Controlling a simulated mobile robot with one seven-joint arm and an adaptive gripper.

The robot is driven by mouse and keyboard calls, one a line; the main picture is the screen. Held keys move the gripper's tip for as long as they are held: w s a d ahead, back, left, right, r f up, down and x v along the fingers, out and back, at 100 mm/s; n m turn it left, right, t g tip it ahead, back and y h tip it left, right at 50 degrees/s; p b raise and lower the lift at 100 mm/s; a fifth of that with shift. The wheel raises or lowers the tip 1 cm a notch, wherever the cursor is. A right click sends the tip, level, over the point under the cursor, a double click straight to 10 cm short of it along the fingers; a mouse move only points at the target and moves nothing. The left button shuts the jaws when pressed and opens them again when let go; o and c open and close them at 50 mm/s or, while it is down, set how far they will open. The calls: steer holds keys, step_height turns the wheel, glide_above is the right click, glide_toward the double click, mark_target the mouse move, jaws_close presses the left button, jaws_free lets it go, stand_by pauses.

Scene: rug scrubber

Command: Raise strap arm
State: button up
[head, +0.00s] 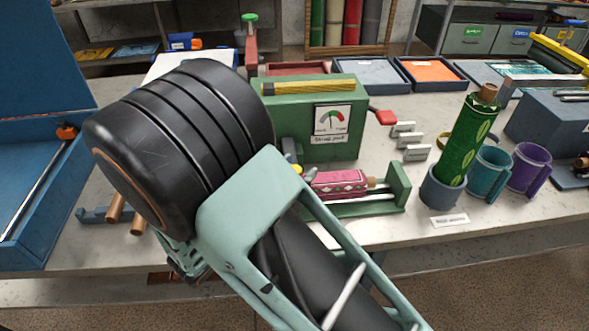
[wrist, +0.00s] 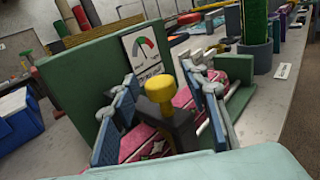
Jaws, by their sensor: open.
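A green box (head: 318,112) labelled "Strap pack" stands on the bench, with a coloured dial on its front; it also shows in the wrist view (wrist: 85,82). In front of it, a pink patterned roll (head: 340,183) lies in a green cradle (head: 398,185). A dark grey lever (wrist: 180,127) with a yellow knob (wrist: 158,88) lies over the roll; it seems to be the strap arm. My gripper (wrist: 160,105) is open, its blue ribbed fingers on either side of the knob and lever. I cannot tell whether they touch it.
Right of the cradle, a green patterned roll (head: 470,135) stands in a blue cup, beside teal (head: 487,175) and purple (head: 530,168) mugs. Small metal clips (head: 415,152) lie behind. A blue case (head: 35,190) is at left. Trays (head: 368,75) line the back.

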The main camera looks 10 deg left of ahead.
jaws_close()
stand_by(0.4)
steer(key=shift+w+r, duration=0.1)
